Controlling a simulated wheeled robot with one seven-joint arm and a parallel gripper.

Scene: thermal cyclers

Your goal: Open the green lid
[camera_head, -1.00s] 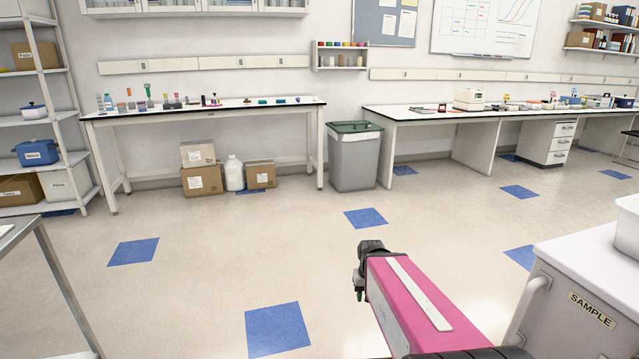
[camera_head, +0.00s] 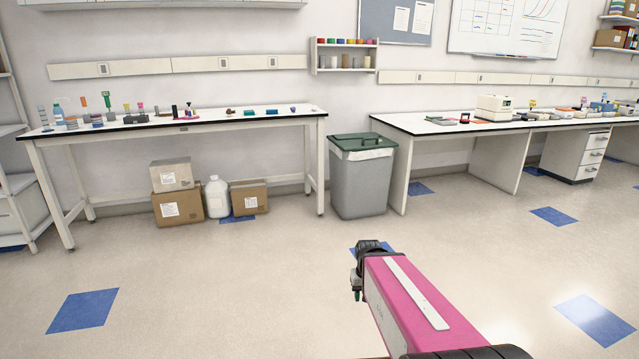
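The green lid (camera_head: 356,141) lies on top of a grey bin (camera_head: 358,185) and looks closed. A white liner edge shows just under the lid. The bin stands on the floor between two white benches, ahead of me and a little right of the middle. My arm is pink and reaches up from the bottom right. My gripper (camera_head: 361,270) is at its far end, dark and small, over the floor and well short of the bin. I cannot make out whether its fingers are apart.
The left bench (camera_head: 180,123) holds several small lab items, with cardboard boxes (camera_head: 177,204) and a white jug (camera_head: 217,197) beneath. The right bench (camera_head: 420,124) carries devices. A shelf unit (camera_head: 8,180) stands at the left edge. The floor before the bin is clear.

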